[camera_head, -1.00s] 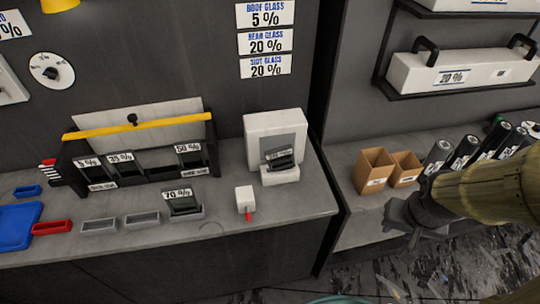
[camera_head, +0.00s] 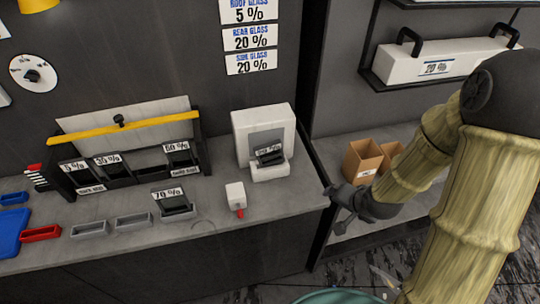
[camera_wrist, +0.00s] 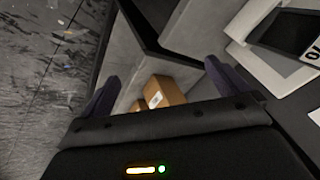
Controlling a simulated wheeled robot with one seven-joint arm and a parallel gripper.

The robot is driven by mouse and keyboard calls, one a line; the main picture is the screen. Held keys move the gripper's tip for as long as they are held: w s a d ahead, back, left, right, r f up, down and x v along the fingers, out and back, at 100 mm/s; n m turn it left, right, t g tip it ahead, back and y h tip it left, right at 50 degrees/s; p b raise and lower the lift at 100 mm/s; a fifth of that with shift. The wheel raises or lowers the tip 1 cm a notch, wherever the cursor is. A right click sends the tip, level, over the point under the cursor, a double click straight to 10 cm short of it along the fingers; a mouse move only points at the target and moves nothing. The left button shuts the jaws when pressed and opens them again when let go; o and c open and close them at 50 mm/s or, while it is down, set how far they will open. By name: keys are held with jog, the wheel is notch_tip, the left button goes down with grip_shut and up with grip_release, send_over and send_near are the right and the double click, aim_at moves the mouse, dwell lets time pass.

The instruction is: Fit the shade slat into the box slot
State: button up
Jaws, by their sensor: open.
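A dark slatted box (camera_head: 130,172) with a yellow bar stands at the left back of the counter. Labelled slats stand in some of its slots, and one slot between the 2 left slats and the right one looks empty. A dark slat with a white label (camera_head: 270,156) rests in a white stand; its number is unclear. It also shows at the upper right of the wrist view (camera_wrist: 287,32). Another slat, marked 70 % (camera_head: 174,203), stands in a grey holder. My gripper (camera_head: 341,204) is open and empty, right of the white stand; its fingers also show in the wrist view (camera_wrist: 160,84).
The white stand (camera_head: 262,126) is at the counter's right end. A small white block with a red tip (camera_head: 236,197) lies before it. Empty grey trays (camera_head: 90,229) and a red tray (camera_head: 41,233) are at left. Cardboard bins (camera_head: 362,160) stand behind my gripper.

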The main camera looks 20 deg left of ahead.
jog(key=s+a+f+m+t+y, duration=0.1)
jog(key=a+m+t+y, duration=0.2)
jog(key=m, duration=0.9)
jog(key=s+a+f+m+t+y, duration=0.1)
jog(key=a+f+m+t+y, duration=0.1)
jog(key=a+m+t, duration=0.5)
jog(key=a+m+y, duration=0.1)
jog(key=a+m, duration=0.4)
jog(key=shift+a+y+b, duration=0.3)
jog(key=shift+b, duration=0.1)
jog(key=shift+w+f, duration=0.1)
jog(key=p, duration=0.3)
send_near(272, 158)
jog(key=x, duration=0.4)
jog(key=shift+w+a+f, duration=0.15)
jog(key=shift+w+a, duration=0.05)
jog(key=shift+w, duration=0.1)
jog(key=shift+w+a+f, duration=0.1)
jog(key=shift+w, duration=0.15)
